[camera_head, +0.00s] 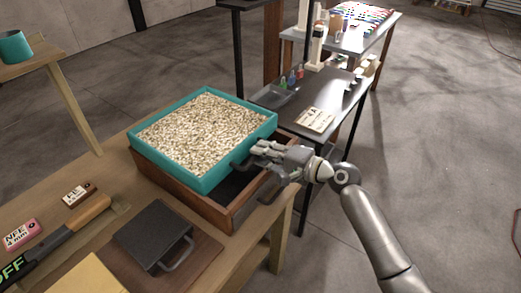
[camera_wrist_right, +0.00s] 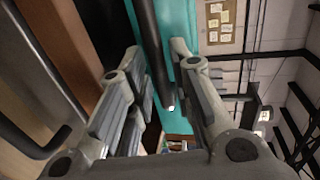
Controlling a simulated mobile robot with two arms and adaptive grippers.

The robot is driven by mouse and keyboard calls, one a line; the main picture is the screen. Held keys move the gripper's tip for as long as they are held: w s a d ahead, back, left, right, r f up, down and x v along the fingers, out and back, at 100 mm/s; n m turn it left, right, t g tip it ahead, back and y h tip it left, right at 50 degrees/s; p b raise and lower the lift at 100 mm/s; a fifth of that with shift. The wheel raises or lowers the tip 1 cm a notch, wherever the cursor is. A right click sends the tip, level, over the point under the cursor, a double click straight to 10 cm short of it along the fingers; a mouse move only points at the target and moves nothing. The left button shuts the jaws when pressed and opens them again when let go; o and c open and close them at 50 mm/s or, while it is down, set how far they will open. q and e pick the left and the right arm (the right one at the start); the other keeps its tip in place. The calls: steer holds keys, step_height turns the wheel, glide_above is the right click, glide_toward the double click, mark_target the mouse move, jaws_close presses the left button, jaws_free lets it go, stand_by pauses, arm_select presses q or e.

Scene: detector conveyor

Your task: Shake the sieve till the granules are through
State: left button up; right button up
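The sieve (camera_head: 160,154) is a square teal frame filled with pale granules (camera_head: 205,128). It sits on a brown wooden box (camera_head: 197,200), whose dark inside shows at the near right. A dark handle (camera_head: 240,164) sticks out from the sieve's right side. My right gripper (camera_head: 262,151) is at this handle. My left gripper is not in view.
On the wooden table, a dark lidded block with a handle (camera_head: 150,232) stands in front of the box. Small labelled blocks (camera_head: 22,234) and a brush-like tool (camera_head: 85,215) lie at left. A dark table (camera_head: 340,92) with a tray and card stands behind right. Open floor lies right.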

steer(key=shift+w+a+f, duration=0.1)
steer(key=shift+w+a, duration=0.25)
steer(key=shift+a, duration=0.15)
steer(key=shift+c, duration=0.6)
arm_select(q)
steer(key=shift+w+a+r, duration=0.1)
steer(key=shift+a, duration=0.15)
arm_select(e)
jaws_close()
arm_select(q)
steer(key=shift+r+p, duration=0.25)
steer(key=shift+p, duration=0.05)
arm_select(e)
steer(key=v, duration=0.3)
steer(key=f+v, duration=0.1)
steer(key=v, duration=0.1)
steer(key=shift+s+d, duration=0.3)
steer(key=shift+d, duration=0.15)
steer(key=shift+a, duration=0.1)
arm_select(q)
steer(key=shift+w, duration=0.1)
arm_select(e)
steer(key=shift+o, duration=0.6)
jaws_free()
